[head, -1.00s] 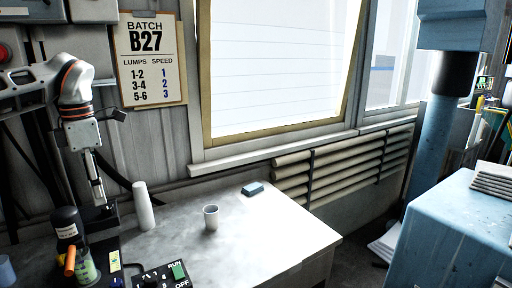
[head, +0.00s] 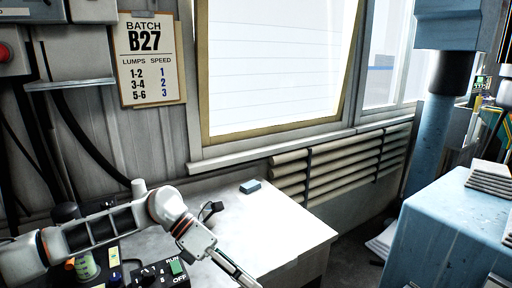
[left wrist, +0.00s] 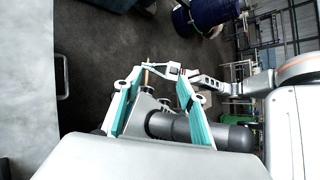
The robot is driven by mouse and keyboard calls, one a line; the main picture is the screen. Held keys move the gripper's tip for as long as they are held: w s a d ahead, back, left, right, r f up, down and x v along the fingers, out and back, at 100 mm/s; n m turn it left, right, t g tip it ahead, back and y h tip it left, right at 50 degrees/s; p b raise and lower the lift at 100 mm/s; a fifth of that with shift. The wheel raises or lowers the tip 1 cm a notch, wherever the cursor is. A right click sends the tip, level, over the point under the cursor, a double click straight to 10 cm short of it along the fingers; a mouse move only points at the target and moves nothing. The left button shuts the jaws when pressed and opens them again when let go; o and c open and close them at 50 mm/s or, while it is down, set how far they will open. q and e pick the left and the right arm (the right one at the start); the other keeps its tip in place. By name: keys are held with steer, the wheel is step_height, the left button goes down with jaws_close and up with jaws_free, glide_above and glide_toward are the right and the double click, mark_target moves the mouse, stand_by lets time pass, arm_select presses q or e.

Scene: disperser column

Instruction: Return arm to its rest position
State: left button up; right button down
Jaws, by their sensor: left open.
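My left arm comes in from the left in the head view and reaches low across the workbench (head: 285,235). Its gripper (head: 238,272) hangs at the bottom edge of the picture, partly cut off, over the front of the bench. In the left wrist view the left gripper (left wrist: 158,82) is open, its teal-padded fingers apart. Nothing is held between them; the dark floor and parts of a robot body show beyond. My right gripper cannot be made out in either view.
A control box (head: 150,272) with a green RUN switch, a beaker with green marks (head: 87,266) and a white cylinder (head: 139,187) stand around the arm. A blue block (head: 250,186) lies at the back of the bench. A blue cabinet (head: 445,235) stands right.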

arm_select(q)
steer(key=s+d+r+n+t+h, duration=0.3)
steer(key=s+d+n+h, duration=0.1)
steer(key=d+n+h, duration=0.6)
steer(key=w+a+f+n+t+y, duration=0.3)
steer(key=a+f+n+t+y, duration=0.2)
steer(key=a+f+n+t, duration=0.5)
steer(key=w+a+f+n+t+y, duration=0.25)
steer(key=f+n+t+y, duration=0.35)
steer(key=n, duration=0.7)
steer(key=s+a+f+n+g+y, duration=0.2)
steer(key=s+a+f+n, duration=0.3)
steer(key=s+a+f, duration=0.3)
steer(key=s+a+f+n+g+y, duration=0.2)
steer(key=s+a+f+n+y, duration=0.3)
steer(key=s+a+f, duration=0.4)
step_height(320, 180, down, 4)
steer(key=shift+s+a+f+n+g, duration=0.25)
steer(key=shift+s+a+n+g, duration=0.05)
steer(key=shift+s+n, duration=0.35)
arm_select(e)
steer(key=shift+d, duration=0.25)
steer(key=shift+a, duration=0.15)
